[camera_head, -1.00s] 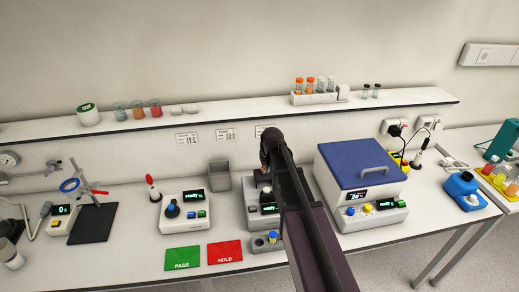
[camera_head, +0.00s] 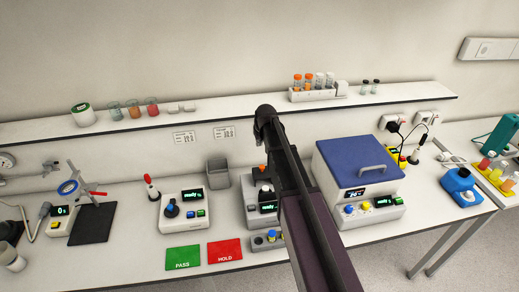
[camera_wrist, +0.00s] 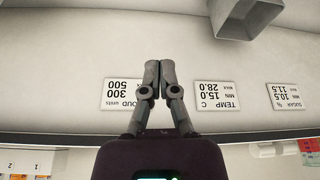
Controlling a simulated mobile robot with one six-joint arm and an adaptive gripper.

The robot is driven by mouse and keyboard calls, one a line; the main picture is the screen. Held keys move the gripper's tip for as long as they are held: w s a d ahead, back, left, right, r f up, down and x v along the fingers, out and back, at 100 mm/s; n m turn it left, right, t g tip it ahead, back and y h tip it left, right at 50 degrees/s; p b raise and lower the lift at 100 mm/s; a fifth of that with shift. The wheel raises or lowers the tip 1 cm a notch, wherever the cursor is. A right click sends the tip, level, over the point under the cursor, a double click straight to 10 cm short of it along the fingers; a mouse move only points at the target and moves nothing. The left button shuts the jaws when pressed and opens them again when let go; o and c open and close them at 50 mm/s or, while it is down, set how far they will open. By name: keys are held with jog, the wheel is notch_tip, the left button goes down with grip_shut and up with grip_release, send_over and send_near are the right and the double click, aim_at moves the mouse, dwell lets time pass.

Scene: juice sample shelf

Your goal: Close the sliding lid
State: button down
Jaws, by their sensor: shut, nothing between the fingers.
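A white box-shaped instrument with a blue lid (camera_head: 358,160) and a grey handle stands on the bench, right of my arm; the lid appears to cover its top. A smaller grey instrument (camera_head: 262,220) with a green-lit display stands left of it, partly hidden by my arm, with orange and black parts on top. I cannot tell which of these has the sliding lid. My gripper (camera_wrist: 160,68) is shut and empty in the wrist view, its fingertips together in front of the wall. In the head view my arm hides its fingers.
A wall shelf (camera_head: 220,118) with cups and a tube rack (camera_head: 318,93) runs behind the bench. Green PASS (camera_head: 183,258) and red HOLD (camera_head: 225,251) mats lie at the front.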

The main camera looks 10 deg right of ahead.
aim_at(264, 175)
jog(key=shift+d+b+x, duration=0.25)
jog(key=shift+b+x, duration=4.3)
jog(key=shift+x, duration=0.4)
jog(key=shift+s+f, duration=0.2)
jog(key=shift+s, duration=1.85)
jog(key=shift+s, duration=0.1)
jog(key=s, duration=0.8)
jog(key=shift+s, duration=0.15)
